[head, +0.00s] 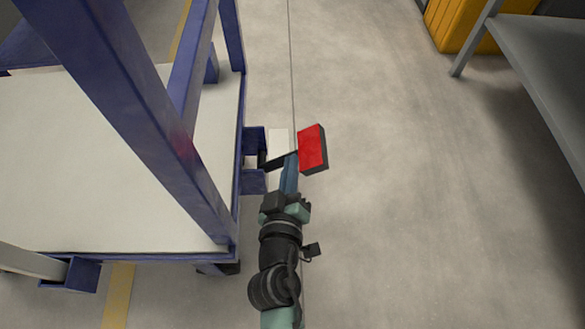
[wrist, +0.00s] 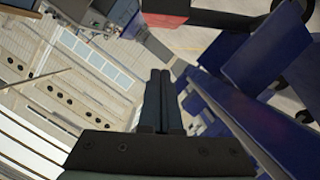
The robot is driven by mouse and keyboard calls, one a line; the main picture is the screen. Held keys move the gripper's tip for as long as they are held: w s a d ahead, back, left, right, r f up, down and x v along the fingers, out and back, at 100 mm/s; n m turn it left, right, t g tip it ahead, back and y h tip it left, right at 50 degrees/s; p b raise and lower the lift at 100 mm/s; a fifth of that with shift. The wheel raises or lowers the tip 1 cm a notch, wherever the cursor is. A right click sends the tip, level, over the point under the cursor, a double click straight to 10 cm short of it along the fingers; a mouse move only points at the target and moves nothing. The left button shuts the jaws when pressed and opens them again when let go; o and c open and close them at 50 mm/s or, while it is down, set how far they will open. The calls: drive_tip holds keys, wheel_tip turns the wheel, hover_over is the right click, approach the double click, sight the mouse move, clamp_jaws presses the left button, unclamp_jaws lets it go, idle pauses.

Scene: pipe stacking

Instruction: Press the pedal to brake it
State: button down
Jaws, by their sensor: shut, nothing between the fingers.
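The pedal (head: 313,148) is a red pad with dark sides, on a dark lever that joins the blue cart (head: 242,120) at its right side. In the head view my gripper (head: 290,160) reaches up from below, with its fingertips at the lever, just left of the red pad. Whether they touch the lever I cannot tell. In the wrist view my gripper (wrist: 160,75) has both fingers together, with nothing between them. A red and dark piece, apparently the pedal (wrist: 165,18), shows at the top of that view, beyond the fingertips.
The cart's blue posts and white shelf (head: 60,160) fill the left of the head view. The floor (head: 410,180) right of the pedal is clear. A grey table (head: 540,60) and a yellow container (head: 460,25) stand at the upper right.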

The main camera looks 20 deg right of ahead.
drive_tip(key=b, duration=0.1)
hover_over(304, 157)
drive_tip(key=a, duration=0.2)
drive_tip(key=f, duration=0.2)
drive_tip(key=d+f+b, duration=0.1)
drive_tip(key=shift+w+f, duration=0.15)
drive_tip(key=shift+f, duration=0.2)
drive_tip(key=shift+d+f+b, duration=0.4)
drive_tip(key=shift+d+f, duration=0.1)
drive_tip(key=shift+f, duration=0.05)
